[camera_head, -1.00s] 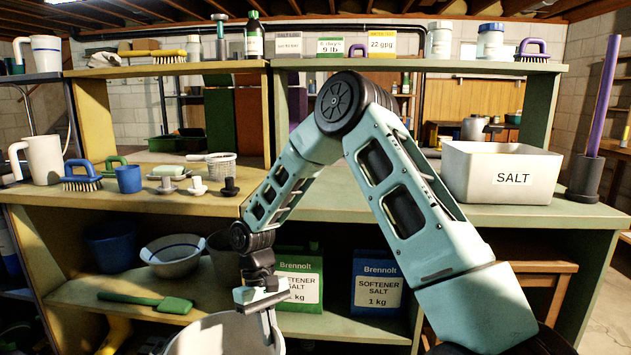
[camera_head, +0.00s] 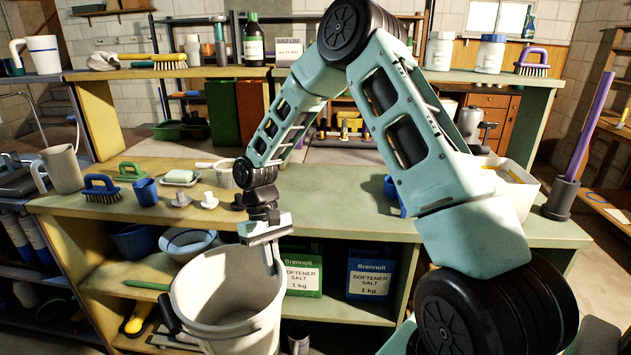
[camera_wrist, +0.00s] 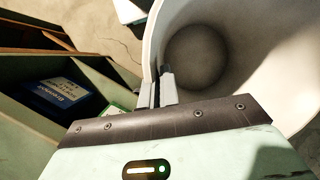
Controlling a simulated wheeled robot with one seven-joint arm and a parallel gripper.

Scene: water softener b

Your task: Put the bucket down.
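The bucket (camera_head: 222,335) is pale grey, round and open-topped, with a black grip on its left side. In the head view it is low and left of centre, in front of the shelf unit, its mouth facing up. My gripper (camera_head: 272,258) is at its far right rim. The wrist view shows the fingers (camera_wrist: 162,88) on both sides of the rim, one inside and one outside, shut on the wall. The wrist view also looks into the bucket (camera_wrist: 236,45), which appears empty. Its underside is hidden, so I cannot tell whether it touches anything.
Behind the bucket, the lower shelf holds a green salt pack (camera_head: 303,276) and a blue salt pack (camera_head: 370,278). A bowl (camera_head: 187,243) stands left of them. The counter (camera_head: 330,205) carries brushes and a blue cup (camera_head: 145,191). Bare floor (camera_wrist: 100,22) shows beyond the bucket in the wrist view.

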